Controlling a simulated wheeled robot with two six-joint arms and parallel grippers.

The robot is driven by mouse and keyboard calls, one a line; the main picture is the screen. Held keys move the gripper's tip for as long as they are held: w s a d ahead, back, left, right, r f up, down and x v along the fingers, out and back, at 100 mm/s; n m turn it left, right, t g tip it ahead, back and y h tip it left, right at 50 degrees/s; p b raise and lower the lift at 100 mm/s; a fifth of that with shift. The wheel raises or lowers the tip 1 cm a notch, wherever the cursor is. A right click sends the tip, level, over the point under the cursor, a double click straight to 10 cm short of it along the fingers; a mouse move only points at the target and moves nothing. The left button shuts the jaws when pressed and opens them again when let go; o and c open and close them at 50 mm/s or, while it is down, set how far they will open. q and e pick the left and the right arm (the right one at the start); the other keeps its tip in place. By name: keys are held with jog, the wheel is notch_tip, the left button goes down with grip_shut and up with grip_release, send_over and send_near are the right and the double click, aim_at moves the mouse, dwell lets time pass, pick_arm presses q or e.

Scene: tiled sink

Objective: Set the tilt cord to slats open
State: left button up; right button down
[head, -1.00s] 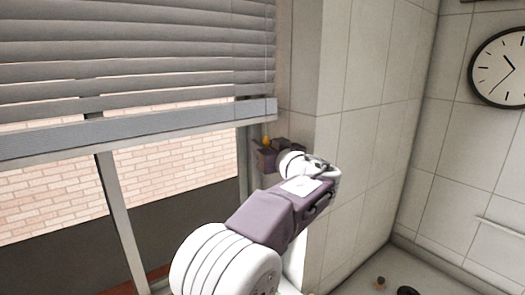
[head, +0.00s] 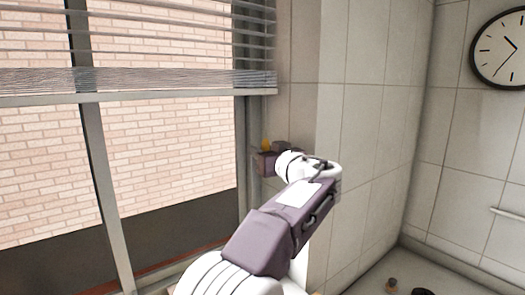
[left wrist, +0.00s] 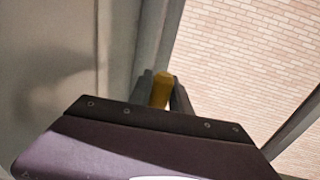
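The window blind (head: 170,80) hangs at the upper left of the head view. Its slats lie nearly flat, with wide gaps through which the brick wall shows. The yellow end of the tilt cord (head: 266,144) is at the window's right edge, just below the blind. My left gripper (head: 267,153) reaches it from below right. In the left wrist view the yellow cord end (left wrist: 162,89) sits between my left fingers (left wrist: 162,97), which look closed on it. The cord above is too thin to make out. My right gripper is out of view.
A tiled wall corner (head: 300,110) stands just right of the cord, close to my left arm. The window frame (head: 108,200) is at the left. A round clock (head: 498,48) hangs at the right, and small items (head: 391,285) lie at the lower right.

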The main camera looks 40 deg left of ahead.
pick_arm(q)
jog(key=shift+o, duration=1.1)
jog(key=shift+w+a+f, duration=0.1)
jog(key=shift+a+f, duration=0.05)
jog(key=b+v, duration=0.3)
jog(key=v, duration=0.5)
jog(key=shift+d, duration=0.2)
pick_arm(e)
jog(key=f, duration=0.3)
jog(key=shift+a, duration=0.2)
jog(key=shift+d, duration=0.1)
